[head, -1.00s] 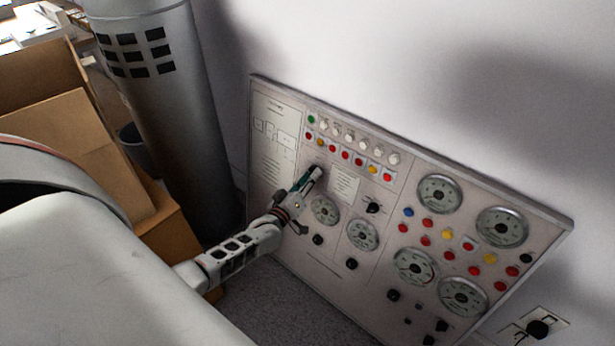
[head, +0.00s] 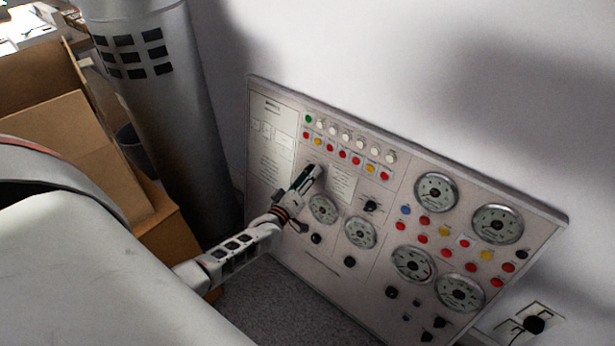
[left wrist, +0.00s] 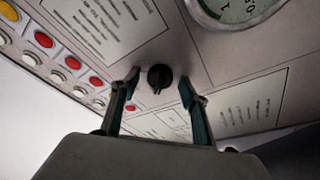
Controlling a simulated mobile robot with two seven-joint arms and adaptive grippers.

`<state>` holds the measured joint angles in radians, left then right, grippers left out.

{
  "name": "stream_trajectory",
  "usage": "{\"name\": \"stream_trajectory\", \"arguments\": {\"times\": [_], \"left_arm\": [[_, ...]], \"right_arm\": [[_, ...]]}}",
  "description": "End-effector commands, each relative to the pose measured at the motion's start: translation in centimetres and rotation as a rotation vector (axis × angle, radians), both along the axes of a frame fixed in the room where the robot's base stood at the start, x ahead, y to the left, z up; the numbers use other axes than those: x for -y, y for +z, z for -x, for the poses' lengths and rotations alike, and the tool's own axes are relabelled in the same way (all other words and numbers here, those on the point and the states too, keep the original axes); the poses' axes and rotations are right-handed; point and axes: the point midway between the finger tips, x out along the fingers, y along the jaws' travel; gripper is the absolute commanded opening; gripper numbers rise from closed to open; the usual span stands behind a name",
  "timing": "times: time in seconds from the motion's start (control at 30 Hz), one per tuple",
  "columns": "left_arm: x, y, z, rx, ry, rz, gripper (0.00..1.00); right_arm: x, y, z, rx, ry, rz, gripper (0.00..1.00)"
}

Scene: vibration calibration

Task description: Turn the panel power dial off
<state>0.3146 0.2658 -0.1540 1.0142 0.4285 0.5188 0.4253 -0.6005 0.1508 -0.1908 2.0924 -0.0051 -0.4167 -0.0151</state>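The grey control panel (head: 405,180) leans against the wall in the head view. In the left wrist view, a round black dial (left wrist: 160,77) sits on the panel between two printed labels. My left gripper (head: 311,175) is at the upper left part of the panel. In the left wrist view its green-edged fingers (left wrist: 159,86) are apart, one on each side of the dial, with a gap showing on both sides. In the head view the gripper hides this dial. My right gripper is in neither view.
Another black knob (head: 371,206) sits right of the gripper. Rows of coloured buttons (head: 344,154) run above it, and round gauges (head: 323,208) lie below and right. Cardboard boxes (head: 75,150) and a grey cylinder (head: 165,110) stand left. A plugged wall socket (head: 533,324) is lower right.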

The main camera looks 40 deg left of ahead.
Motion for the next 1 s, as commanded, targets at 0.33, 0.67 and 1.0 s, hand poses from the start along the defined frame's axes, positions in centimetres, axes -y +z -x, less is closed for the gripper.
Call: {"name": "stream_trajectory", "arguments": {"times": [0.33, 0.67, 1.0], "left_arm": [[0.2, -0.1, 1.3, -0.001, -0.001, 0.0, 0.45], [0.9, 0.0, 7.4, -0.001, -0.001, 0.0, 0.45], [1.4, 0.1, 11.6, 0.0, 0.0, 0.0, 0.45]], "right_arm": [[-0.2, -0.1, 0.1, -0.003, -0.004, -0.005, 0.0], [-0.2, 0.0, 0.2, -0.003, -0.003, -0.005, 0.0], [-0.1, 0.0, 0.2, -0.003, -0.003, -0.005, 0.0]]}}
